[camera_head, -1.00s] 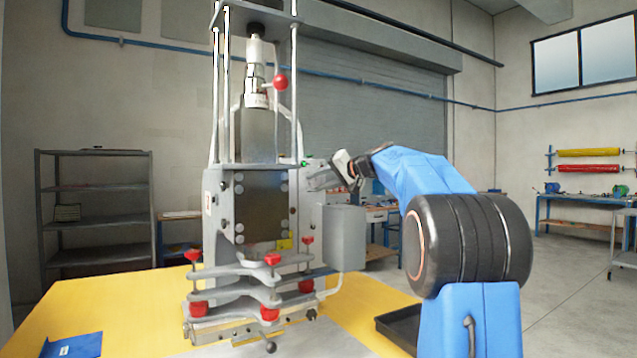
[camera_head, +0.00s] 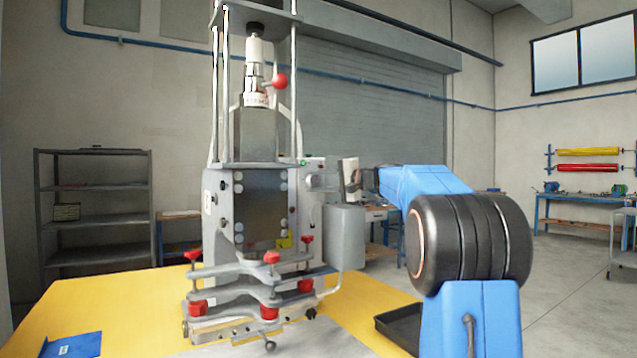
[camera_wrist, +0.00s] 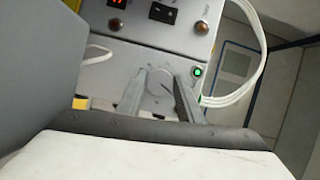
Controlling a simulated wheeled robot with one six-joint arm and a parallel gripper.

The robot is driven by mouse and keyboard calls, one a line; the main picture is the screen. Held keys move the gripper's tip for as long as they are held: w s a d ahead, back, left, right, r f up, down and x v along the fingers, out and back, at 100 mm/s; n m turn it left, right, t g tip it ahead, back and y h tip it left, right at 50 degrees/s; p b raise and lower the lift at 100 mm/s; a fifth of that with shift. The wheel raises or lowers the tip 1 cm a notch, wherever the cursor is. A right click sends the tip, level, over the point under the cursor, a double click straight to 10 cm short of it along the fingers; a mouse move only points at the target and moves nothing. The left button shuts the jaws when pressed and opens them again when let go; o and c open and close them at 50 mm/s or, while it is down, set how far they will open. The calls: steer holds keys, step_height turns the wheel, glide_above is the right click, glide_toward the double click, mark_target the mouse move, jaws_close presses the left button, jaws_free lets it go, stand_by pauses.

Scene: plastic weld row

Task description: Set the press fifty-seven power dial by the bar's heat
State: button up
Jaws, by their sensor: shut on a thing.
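The press (camera_head: 262,205) stands on the yellow table, its control box (camera_head: 315,168) at its right side. In the wrist view, the box's grey face (camera_wrist: 140,45) carries a round grey dial (camera_wrist: 160,88). My gripper (camera_wrist: 163,82) has its two fingers at opposite sides of this dial, shut on it. A green-lit button (camera_wrist: 197,71) is just right of the fingers. A red-lit display (camera_wrist: 117,4) is cut off at the top edge; its reading cannot be made out. In the head view, my gripper (camera_head: 328,180) is at the box, its fingertips hard to make out.
Two brown knobs (camera_wrist: 116,25) and a black switch (camera_wrist: 163,11) sit above the dial. White cables (camera_wrist: 250,60) loop at the right. A grey box (camera_head: 344,237) hangs below.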

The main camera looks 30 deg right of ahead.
steer(key=shift+f, duration=0.1)
steer(key=o, duration=1.1)
steer(key=shift+c, duration=0.2)
steer(key=shift+s, duration=0.1)
steer(key=f+v, duration=0.1)
steer(key=v, duration=1.6)
steer(key=shift+d+r, duration=0.15)
steer(key=shift+r, duration=0.2)
steer(key=shift+s, duration=0.2)
